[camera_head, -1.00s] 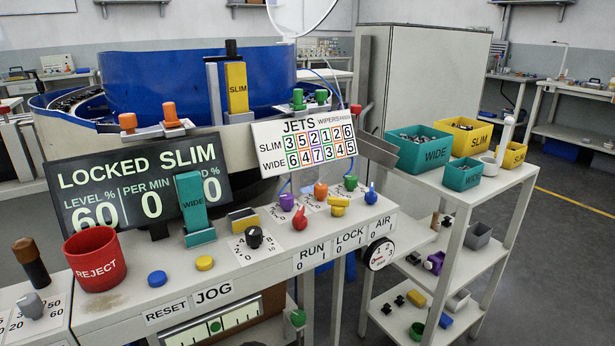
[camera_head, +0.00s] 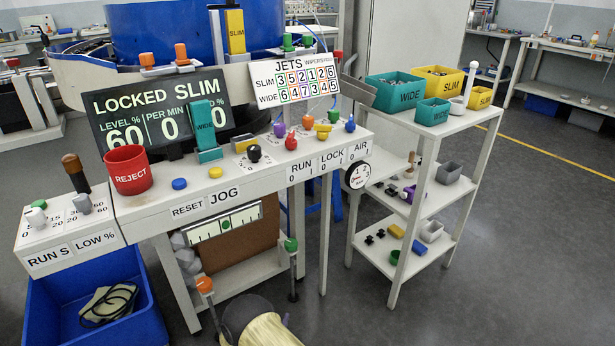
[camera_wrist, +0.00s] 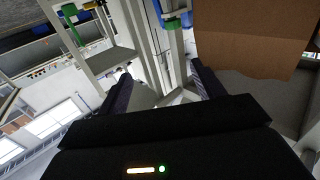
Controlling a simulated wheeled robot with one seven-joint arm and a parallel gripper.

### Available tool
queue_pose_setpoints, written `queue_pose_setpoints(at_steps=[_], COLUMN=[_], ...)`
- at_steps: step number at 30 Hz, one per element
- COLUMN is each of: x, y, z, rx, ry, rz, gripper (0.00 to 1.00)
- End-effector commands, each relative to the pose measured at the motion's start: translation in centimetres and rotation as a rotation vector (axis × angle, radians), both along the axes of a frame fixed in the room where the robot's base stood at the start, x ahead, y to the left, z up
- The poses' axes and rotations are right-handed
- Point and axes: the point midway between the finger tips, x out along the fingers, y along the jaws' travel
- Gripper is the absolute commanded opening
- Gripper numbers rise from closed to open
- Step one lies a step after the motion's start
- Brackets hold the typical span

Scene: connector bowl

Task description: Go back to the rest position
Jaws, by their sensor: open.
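My gripper (camera_wrist: 160,88) shows in the wrist view, with its two dark fingers spread apart and nothing between them. It points at the underside region of the bench, where white frame parts and a brown panel (camera_wrist: 255,40) show close by. I cannot make out my gripper in the head view.
A shelf rack (camera_head: 480,125) with teal and yellow bins stands right of the bench. A blue crate (camera_head: 60,318) is at lower left. A pale yellow cylindrical thing (camera_head: 262,330) is cut off at the bottom edge. Grey floor (camera_head: 490,260) at right is clear.

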Motion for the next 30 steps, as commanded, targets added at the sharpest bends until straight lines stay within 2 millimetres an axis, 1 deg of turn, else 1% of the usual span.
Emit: queue_pose_setpoints(at_steps=[2, 8, 17, 20, 23, 27, 30], x=[-0.1, 1.2, 3.7, 4.7, 5.8, 7.6, 8.2], y=[0.1, 0.2, 0.1, 0.0, -0.5, -2.0, -3.2], z=[0.0, 1.3, 3.9, 5.3, 7.0, 10.5, 13.1], rx=[0.000, 0.029, 0.087, 0.111, 0.139, 0.186, 0.214], ry=[0.000, 0.036, 0.118, 0.155, 0.203, 0.296, 0.373], rz=[0.002, 0.019, 0.057, 0.076, 0.097, 0.133, 0.166], gripper=[0.67, 0.67, 0.67, 0.67, 0.67, 0.67, 0.67])
